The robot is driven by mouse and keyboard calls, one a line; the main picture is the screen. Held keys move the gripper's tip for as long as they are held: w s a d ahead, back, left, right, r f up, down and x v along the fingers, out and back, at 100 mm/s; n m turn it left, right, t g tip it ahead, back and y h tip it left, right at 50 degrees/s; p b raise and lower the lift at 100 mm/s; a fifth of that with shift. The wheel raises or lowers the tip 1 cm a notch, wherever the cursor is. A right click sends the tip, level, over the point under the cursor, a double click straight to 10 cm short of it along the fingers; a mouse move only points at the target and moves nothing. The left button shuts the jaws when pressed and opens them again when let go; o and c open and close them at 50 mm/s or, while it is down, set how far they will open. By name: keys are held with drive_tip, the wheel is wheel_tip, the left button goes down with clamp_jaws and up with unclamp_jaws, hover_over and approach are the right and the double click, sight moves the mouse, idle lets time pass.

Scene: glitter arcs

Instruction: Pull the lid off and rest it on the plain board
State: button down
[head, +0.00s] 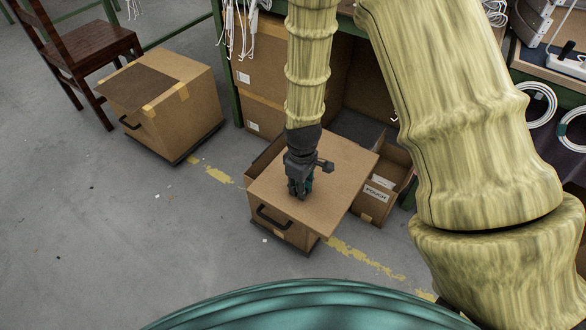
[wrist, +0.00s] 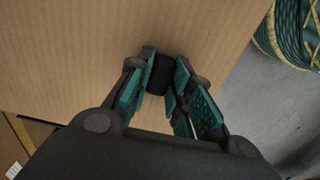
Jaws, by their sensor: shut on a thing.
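The lid (head: 322,179) is a flat, tan, square panel over the box (head: 287,230) with a black handle at the centre of the head view. It overhangs the box at the right; I cannot tell whether it still touches the rim. My gripper (head: 299,194) points down at the lid's middle. In the wrist view my gripper (wrist: 161,88) is shut on the lid's black knob (wrist: 160,72), with the lid (wrist: 80,45) filling much of the picture. A dark brown flat panel (head: 138,87) lies on another box at the left; I cannot tell whether it is the plain board.
The left box (head: 183,115) has a black handle and yellow tape. A labelled carton (head: 376,200) stands close to the lid's right side. A green-framed bench with cartons (head: 262,73) is behind. A wooden chair (head: 82,50) stands far left. Grey floor (head: 130,230) is open at the left.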

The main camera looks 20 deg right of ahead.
sight(308, 208)
drive_tip(key=s, duration=0.3)
drive_tip(key=s+p, duration=0.1)
drive_tip(key=s, duration=0.1)
drive_tip(key=shift+s+d+r, duration=0.1)
drive_tip(key=shift+s+r, duration=0.15)
drive_tip(key=shift+r, duration=0.05)
drive_tip(key=shift+s+r+p, duration=0.2)
drive_tip(key=shift+r+p, duration=0.1)
drive_tip(key=shift+p, duration=0.05)
drive_tip(key=shift+r+p, duration=1.65)
drive_tip(key=shift+p, duration=0.2)
drive_tip(key=shift+r, duration=0.1)
